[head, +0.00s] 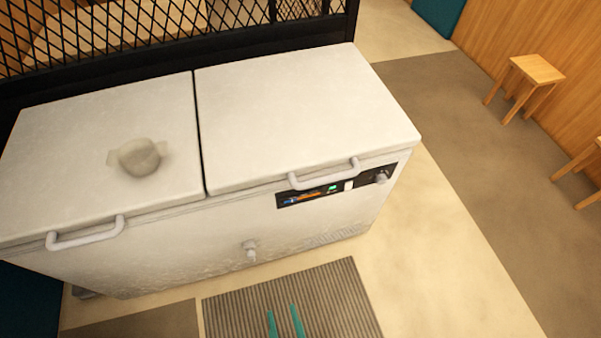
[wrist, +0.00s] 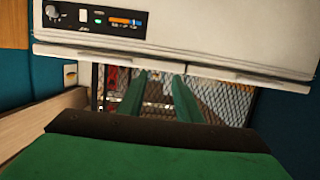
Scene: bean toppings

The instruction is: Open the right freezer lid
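The white chest freezer has two shut lids. The right lid (head: 300,110) lies flat, and its white bar handle (head: 325,176) is on its front edge above the control panel. My gripper (head: 284,308) shows at the bottom of the head view as two green fingers, spread apart and empty. It is in front of the freezer, apart from the handle. In the wrist view the fingers (wrist: 162,84) point toward the lid's front edge, with the freezer front (wrist: 220,25) above them; that view seems upside down. The handle is hard to make out there.
A black mesh fence (head: 100,45) stands behind the freezer. A striped mat (head: 340,300) lies in front. Wooden stools (head: 536,70) stand at the right wall; the floor between is clear.

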